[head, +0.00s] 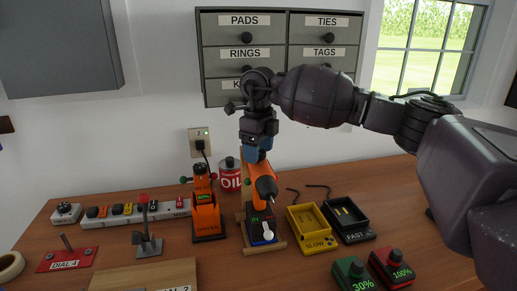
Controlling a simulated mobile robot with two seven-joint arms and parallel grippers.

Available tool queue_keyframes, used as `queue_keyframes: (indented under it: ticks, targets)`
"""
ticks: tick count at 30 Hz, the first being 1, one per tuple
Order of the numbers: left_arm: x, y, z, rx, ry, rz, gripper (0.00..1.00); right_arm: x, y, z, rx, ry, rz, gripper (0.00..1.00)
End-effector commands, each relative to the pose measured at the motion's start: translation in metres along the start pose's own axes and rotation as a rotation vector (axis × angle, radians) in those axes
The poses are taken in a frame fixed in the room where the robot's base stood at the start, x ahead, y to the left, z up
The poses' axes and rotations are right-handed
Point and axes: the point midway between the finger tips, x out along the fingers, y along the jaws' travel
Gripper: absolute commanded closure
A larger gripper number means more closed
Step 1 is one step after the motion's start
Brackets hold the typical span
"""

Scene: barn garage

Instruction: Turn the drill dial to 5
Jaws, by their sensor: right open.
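An orange drill (260,177) with a dark round nose stands in a wooden stand (245,238) at the middle of the bench. Its dark base carries small green markings and a white knob (267,231). I cannot read any dial number. My right gripper (257,153) comes down from above at the top of the drill, its blue parts just over the orange body. It is open; I cannot tell whether it touches the drill. The upper back of the drill is partly hidden by the gripper. My left gripper is out of view.
An orange driver (206,215) and a red oil can (230,178) stand left of the drill. Yellow SLOW (313,230) and black FAST (348,220) trays, and green (352,275) and red (392,267) battery blocks, lie right. Labelled drawers (246,37) hang behind.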

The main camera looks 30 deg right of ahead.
Motion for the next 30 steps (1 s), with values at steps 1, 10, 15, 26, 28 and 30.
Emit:
queue_keyframes:
  ticks: [1, 10, 15, 26, 28, 30]
  targets:
    - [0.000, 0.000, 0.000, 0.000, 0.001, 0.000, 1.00, 0.000, 0.000, 0.000, 0.000, 0.000, 0.000, 0.34]
    - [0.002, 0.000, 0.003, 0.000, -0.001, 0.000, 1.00, -0.024, 0.000, 0.001, 0.000, -0.003, -0.002, 0.34]
    - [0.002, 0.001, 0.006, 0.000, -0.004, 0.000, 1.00, -0.056, 0.000, 0.000, 0.000, -0.002, -0.002, 0.34]
    - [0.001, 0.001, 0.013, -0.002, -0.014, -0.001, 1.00, -0.103, 0.000, 0.000, 0.000, -0.001, 0.000, 0.34]
    - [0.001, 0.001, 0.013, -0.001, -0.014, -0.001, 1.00, -0.106, 0.000, 0.000, 0.000, 0.000, 0.000, 0.34]
    - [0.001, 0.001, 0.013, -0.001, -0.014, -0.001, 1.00, -0.108, 0.000, 0.000, 0.000, 0.001, 0.000, 0.34]
